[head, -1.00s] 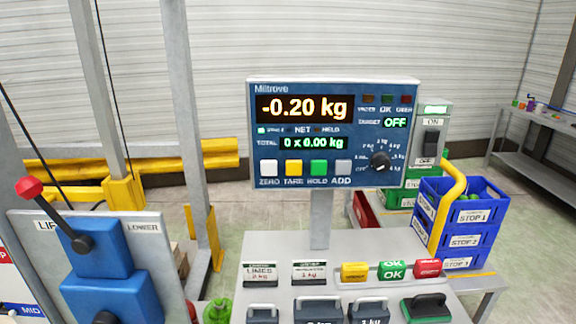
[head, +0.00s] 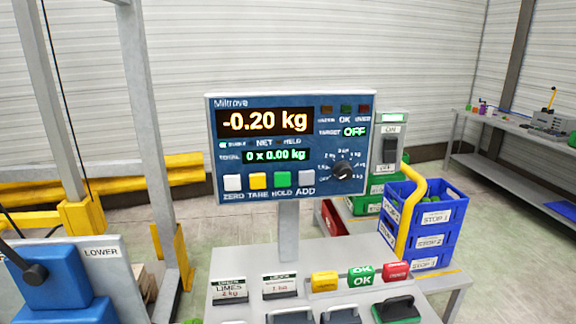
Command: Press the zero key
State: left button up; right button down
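The white ZERO key (head: 233,183) is the leftmost of the keys along the bottom of the blue Miltrove scale panel (head: 230,150). To its right are the yellow TARE key (head: 258,181), the green HOLD key (head: 283,179) and the grey ADD key (head: 306,178). The display (head: 265,122) reads -0.20 kg, and the total line reads 0 x 0.00 kg. The panel stands on a grey post (head: 289,232). Neither gripper is in the head view, and nothing touches the ZERO key.
A grey bench top (head: 240,265) below the panel holds label cards, coloured blocks and handled weights. A lever box (head: 60,280) and steel posts stand at left. Blue crates (head: 440,208) and a yellow rail (head: 412,200) stand at right. The space before the keys is clear.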

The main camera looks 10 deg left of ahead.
pick_arm(q)
grip_shut()
dwell(1.3)
